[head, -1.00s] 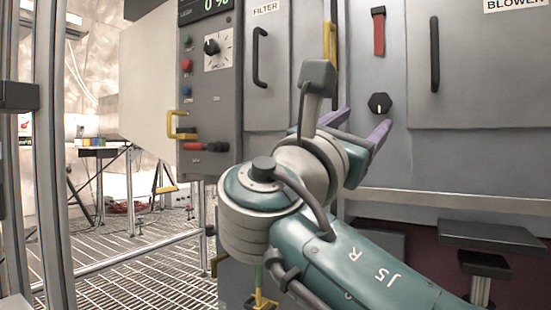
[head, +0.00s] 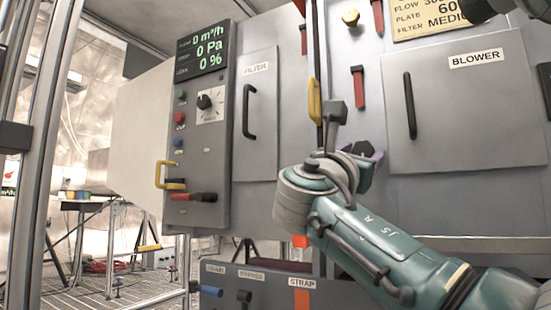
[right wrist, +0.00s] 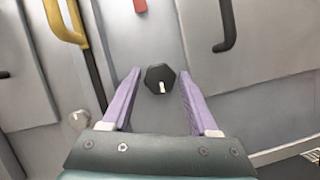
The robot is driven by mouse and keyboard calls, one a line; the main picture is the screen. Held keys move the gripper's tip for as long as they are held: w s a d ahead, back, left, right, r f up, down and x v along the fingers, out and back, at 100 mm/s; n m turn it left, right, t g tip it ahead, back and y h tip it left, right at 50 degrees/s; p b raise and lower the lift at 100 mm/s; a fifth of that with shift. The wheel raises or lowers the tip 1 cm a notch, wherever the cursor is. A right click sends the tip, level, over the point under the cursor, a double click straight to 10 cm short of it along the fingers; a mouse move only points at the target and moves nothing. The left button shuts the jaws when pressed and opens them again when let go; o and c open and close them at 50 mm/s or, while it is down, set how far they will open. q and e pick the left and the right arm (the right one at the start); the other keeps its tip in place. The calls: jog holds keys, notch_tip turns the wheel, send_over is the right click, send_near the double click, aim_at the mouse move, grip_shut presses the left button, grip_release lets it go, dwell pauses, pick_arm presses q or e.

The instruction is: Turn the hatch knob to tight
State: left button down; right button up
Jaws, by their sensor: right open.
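The hatch knob (right wrist: 160,77) is a black hexagonal knob with a white mark near its lower edge in the right wrist view. It sits on the grey panel, and in the head view (head: 363,148) it is mostly hidden by my right gripper. My right gripper (right wrist: 159,74) is open. Its purple fingers stand on either side of the knob in the right wrist view, with a gap on each side. In the head view my right gripper (head: 361,152) is at the panel around the knob. I cannot tell how deep the fingertips reach. My left gripper is not in view.
A yellow handle (head: 314,102) stands left of the knob, and a red latch (head: 359,87) is above it. The blower door's black handle (head: 410,105) is to the right. A control box (head: 207,120) with yellow and red handles juts out at left.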

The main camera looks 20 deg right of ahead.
jog(key=shift+c, duration=0.2)
grip_shut()
